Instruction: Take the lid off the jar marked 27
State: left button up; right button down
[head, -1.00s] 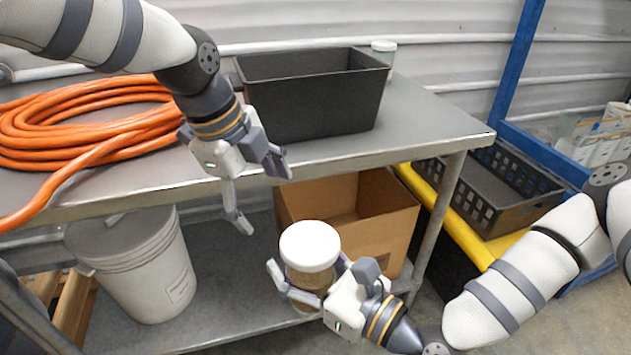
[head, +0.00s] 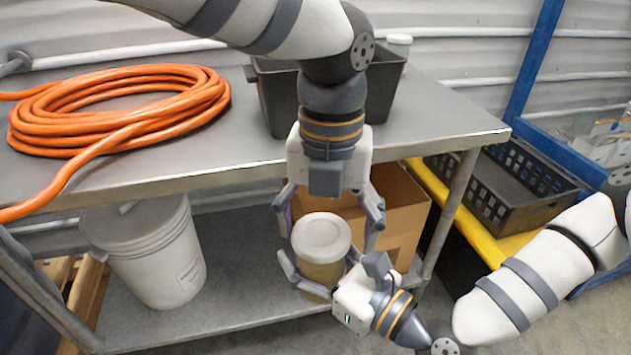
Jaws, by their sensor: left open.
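A jar (head: 322,274) with a tan body and a round white lid (head: 321,236) is upright in front of the table's lower shelf. No number can be read on it. My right gripper (head: 316,270) is shut on the jar's body from the right, its fingers on either side below the lid. My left gripper (head: 328,240) points down from above, open, with one finger left and one right of the lid. I see a gap on the right side; contact on the left cannot be told. The lid sits on the jar.
The grey table (head: 235,125) carries an orange hose coil (head: 110,105), a black bin (head: 275,95) and another white-lidded jar (head: 398,42). Below are a white bucket (head: 155,255) and a cardboard box (head: 405,215). A black crate (head: 520,190) stands right.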

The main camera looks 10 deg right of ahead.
pick_arm(q)
jog(key=shift+d, duration=0.1)
jog(key=c, duration=1.2)
jog(key=n, duration=1.3)
jog(key=shift+w, duration=0.1)
jog(key=n, duration=0.4)
jog(key=shift+a, duration=0.25)
jog(key=n, duration=0.8)
jog(key=shift+a+r+n, duration=0.1)
jog(key=shift+a+n, duration=0.05)
jog(key=shift+n, duration=0.25)
jog(key=shift+a+n, duration=0.15)
jog(key=shift+n, duration=0.55)
